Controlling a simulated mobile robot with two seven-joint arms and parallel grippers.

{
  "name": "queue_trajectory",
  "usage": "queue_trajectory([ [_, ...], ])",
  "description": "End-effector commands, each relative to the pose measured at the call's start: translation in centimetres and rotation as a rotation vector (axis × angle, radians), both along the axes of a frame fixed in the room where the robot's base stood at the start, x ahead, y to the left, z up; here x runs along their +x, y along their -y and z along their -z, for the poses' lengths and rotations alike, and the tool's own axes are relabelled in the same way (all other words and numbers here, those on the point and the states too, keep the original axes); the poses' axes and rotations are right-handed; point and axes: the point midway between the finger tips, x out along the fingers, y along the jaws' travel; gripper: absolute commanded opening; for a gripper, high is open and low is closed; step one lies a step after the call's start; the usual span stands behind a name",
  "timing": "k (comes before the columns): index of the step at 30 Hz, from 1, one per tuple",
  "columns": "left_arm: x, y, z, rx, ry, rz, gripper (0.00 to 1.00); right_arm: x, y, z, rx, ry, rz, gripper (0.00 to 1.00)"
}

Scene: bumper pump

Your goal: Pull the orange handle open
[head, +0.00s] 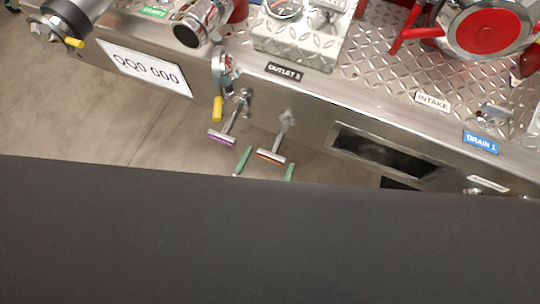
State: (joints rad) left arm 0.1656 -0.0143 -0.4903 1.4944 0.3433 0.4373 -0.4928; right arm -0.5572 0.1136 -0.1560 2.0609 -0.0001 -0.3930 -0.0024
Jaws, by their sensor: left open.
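The orange handle (271,157) is a small T-shaped pull on a silver rod, sticking out from the bumper's front face. My left gripper (268,163) shows only as two green fingers, one on each side of the orange bar. It is open, and I cannot tell whether either finger touches the bar. The rest of this gripper is hidden behind the dark surface, likely part of my own body, filling the lower view. My right gripper is not in view.
A similar purple handle (221,138) is just left of the orange one, with a yellow-tipped lever (217,108) above it. A rectangular opening (385,155) in the bumper (330,105) lies to the right. Bare floor (90,125) shows at left.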

Motion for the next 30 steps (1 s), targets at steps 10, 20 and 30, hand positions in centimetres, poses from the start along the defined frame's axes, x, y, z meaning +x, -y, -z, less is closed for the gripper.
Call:
queue_trajectory([
  [10, -4.8, -1.6, 0.1, 0.001, -0.001, 0.000, 0.95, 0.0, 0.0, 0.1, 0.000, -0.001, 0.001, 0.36],
  [20, -5.5, -1.8, 0.0, 0.000, 0.000, 0.000, 0.95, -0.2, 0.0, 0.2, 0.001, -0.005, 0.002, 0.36],
  [30, -5.4, -1.8, 0.0, 0.001, 0.000, 0.000, 0.95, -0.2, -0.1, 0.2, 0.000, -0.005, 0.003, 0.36],
])
